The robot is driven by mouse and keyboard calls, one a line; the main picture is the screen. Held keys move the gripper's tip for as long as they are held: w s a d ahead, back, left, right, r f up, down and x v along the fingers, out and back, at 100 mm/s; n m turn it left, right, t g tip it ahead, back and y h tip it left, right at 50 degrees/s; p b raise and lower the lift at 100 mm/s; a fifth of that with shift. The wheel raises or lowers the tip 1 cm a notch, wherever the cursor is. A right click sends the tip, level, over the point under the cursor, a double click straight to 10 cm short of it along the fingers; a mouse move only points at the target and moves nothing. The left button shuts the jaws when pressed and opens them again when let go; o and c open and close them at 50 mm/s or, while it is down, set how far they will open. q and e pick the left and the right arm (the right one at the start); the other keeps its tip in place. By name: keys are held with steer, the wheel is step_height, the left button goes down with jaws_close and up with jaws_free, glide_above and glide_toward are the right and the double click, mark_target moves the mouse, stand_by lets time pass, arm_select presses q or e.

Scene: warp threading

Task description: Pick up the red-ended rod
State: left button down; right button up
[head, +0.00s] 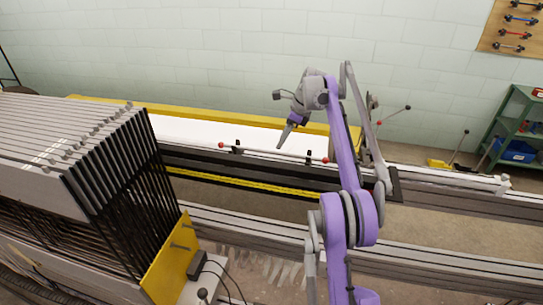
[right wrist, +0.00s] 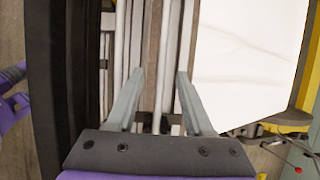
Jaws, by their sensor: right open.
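The red-ended rod (head: 270,152) is a thin grey rod with a red ball at each end. In the head view it lies near level along the dark beam, at two small black holders (head: 237,148). My right gripper (head: 284,137) is above the rod, near its middle, pointing down and apart from it. In the right wrist view its two grey fingers (right wrist: 157,75) are spread with nothing held between them. My left gripper is not in view.
A dark beam (head: 190,160) with a yellow strip (head: 250,186) runs in front of the rod. A white sheet (head: 200,130) lies behind it. A stack of frames (head: 100,165) stands at the left. A green shelf (head: 513,115) is at the right.

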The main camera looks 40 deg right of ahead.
mark_target(271, 153)
steer(key=b+x, duration=0.1)
steer(key=x, duration=0.4)
steer(key=shift+w+f, duration=0.2)
jaws_close()
stand_by(1.2)
